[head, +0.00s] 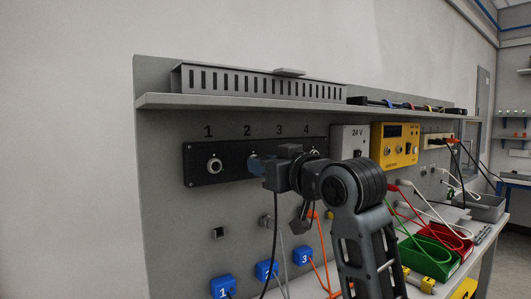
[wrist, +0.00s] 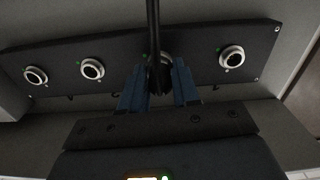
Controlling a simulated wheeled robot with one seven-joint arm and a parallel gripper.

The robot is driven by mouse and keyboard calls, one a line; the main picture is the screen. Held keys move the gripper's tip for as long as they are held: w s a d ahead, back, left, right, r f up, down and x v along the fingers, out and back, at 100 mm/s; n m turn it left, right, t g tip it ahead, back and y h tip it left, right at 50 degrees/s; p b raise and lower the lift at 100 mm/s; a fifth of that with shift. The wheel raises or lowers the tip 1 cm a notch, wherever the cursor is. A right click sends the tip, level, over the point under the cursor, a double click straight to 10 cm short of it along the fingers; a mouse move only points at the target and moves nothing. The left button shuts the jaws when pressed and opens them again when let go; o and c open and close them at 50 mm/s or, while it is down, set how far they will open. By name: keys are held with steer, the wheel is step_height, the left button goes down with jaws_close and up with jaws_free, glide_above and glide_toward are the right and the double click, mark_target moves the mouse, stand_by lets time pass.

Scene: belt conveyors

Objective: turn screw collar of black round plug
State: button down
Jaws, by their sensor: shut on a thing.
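My gripper (head: 256,166) is at the black socket panel (head: 236,167), at the socket under number 2. In the wrist view its two blue fingers (wrist: 160,88) are shut on the black round plug (wrist: 158,80), one on each side. The plug sits at a socket in the panel, and its black cable runs across the middle of that view. The fingers and cable hide most of the screw collar, so its turn cannot be told.
An empty ringed socket (head: 214,165) is under number 1. Below the panel are blue numbered blocks (head: 222,287) with cables. A shelf (head: 250,103) juts out above. A 24 V box (head: 349,142) and a yellow unit (head: 394,145) stand to the right.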

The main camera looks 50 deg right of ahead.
steer(key=m+p, duration=0.6)
steer(key=m, duration=0.1)
steer(key=shift+r, duration=0.15)
steer(key=m+p, duration=0.2)
steer(key=m, duration=0.1)
steer(key=shift+m, duration=0.4)
steer(key=shift+m+p, duration=0.6)
steer(key=shift+m, duration=0.8)
steer(key=shift+f, duration=0.2)
steer(key=c, duration=0.8)
jaws_free()
